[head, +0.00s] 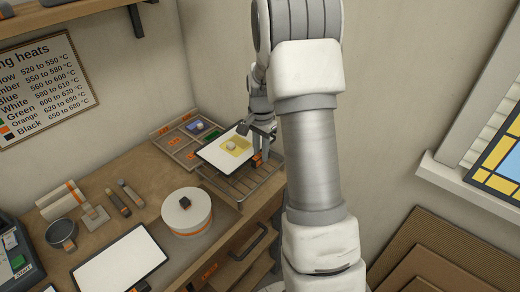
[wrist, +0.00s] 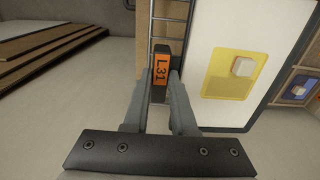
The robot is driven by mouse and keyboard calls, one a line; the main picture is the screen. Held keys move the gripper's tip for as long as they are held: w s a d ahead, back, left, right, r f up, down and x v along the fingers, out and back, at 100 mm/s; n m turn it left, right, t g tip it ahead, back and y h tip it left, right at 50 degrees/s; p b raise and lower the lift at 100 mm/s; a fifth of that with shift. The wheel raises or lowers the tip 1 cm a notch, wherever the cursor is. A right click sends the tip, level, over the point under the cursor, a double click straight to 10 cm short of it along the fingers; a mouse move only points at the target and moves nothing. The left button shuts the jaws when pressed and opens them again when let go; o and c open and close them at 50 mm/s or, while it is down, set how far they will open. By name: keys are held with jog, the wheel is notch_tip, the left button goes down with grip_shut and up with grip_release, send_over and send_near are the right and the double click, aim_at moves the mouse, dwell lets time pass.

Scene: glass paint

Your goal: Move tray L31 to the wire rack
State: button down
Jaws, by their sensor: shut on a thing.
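Tray L31 (head: 213,153) is a dark-edged tray with a white surface, carrying a yellow glass piece (head: 241,147) with a pale knob on it. My gripper (head: 261,150) is shut on the tray's dark handle, whose orange L31 label (wrist: 160,68) shows between the fingers (wrist: 160,86) in the wrist view. The wire rack (head: 246,187) is at the right end of the bench. The tray lies over the rack's back part; I cannot tell whether it touches the wires. Some rack bars (wrist: 167,28) show beside the tray in the wrist view.
A compartment box (head: 179,145) with coloured glass pieces sits behind the tray, close to its left edge. A round white kiln-like drum (head: 187,212) stands left of the rack. Another white tray (head: 120,268) lies at the bench front. The wall is close behind.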

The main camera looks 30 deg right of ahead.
jog(key=shift+f+b, duration=1.8)
jog(key=shift+f, duration=1.05)
jog(key=shift+f, duration=0.1)
jog(key=c, duration=0.6)
grip_release()
jog(key=shift+c, duration=0.2)
jog(key=shift+r+p, duration=2.2)
jog(key=shift+r, duration=1.3)
